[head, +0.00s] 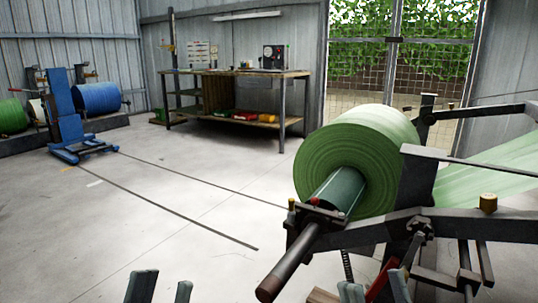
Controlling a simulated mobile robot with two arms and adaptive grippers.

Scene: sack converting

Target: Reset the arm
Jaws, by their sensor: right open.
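My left gripper (164,284) shows at the bottom edge, left of centre. Its two grey fingertips stand apart with bare floor between them. My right gripper (375,286) shows at the bottom edge, right of centre, in front of the roll stand's lower part. Its fingertips are also apart, and I see nothing held between them. Only the finger ends of both grippers are in view; the arms and the rest of the hands are out of the picture.
A large green roll (345,152) on a dark shaft (290,262) sits in a metal stand (385,231) close on the right. A workbench (243,74) stands at the back. A blue lift trolley (70,125) stands at the left. The middle floor is clear.

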